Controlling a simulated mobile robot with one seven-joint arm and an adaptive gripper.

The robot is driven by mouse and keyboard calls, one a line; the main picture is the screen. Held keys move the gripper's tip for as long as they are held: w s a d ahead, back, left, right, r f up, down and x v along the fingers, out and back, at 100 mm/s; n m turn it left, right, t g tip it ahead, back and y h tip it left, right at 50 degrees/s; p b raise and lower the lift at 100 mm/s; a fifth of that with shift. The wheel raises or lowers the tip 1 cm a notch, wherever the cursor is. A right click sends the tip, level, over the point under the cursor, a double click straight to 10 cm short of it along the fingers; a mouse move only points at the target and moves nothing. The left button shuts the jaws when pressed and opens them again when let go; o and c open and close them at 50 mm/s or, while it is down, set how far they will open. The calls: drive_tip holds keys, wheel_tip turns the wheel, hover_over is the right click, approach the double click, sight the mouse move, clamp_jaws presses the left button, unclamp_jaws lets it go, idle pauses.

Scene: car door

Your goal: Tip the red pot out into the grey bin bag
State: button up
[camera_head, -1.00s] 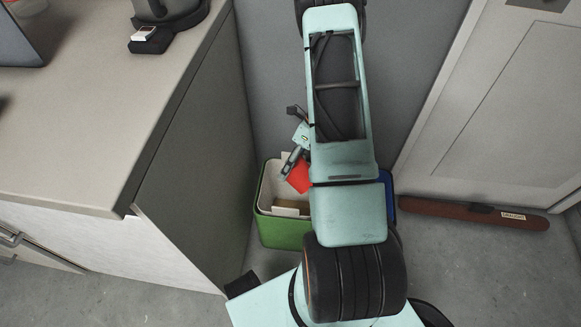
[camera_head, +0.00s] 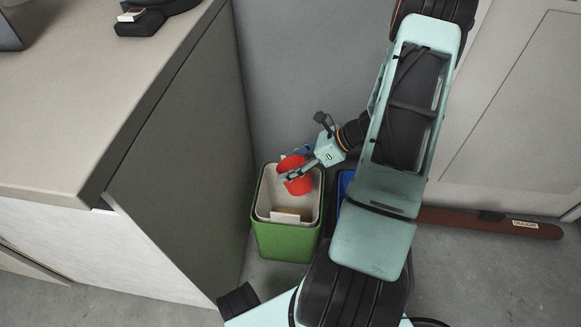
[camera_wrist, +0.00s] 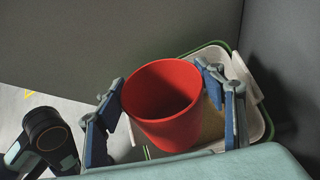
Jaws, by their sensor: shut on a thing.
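The red pot (camera_head: 296,185) is held in my gripper (camera_head: 291,173), over the back part of a green bin (camera_head: 285,241). In the wrist view the pot (camera_wrist: 171,130) is between the two blue-grey fingers of my gripper (camera_wrist: 163,80), its mouth towards the camera. The inside that shows is plain red and shaded; its bottom is not clear. The green bin has a pale greyish liner (camera_head: 266,196) around its inside, which may be the bin bag. The bin's opening is partly covered by the pot and gripper.
A counter (camera_head: 90,100) is on the left. A long brown draught stopper (camera_head: 480,220) lies by the door.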

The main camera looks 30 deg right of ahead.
drive_tip(key=t+y, duration=0.2)
drive_tip(key=t, duration=0.1)
drive_tip(key=shift+d+r+n, duration=0.1)
drive_tip(key=shift+r+n, duration=0.25)
drive_tip(key=shift+n, duration=0.05)
drive_tip(key=shift+r+n+t+y, duration=0.3)
drive_tip(key=shift+t+y, duration=0.2)
drive_tip(key=shift+t, duration=0.1)
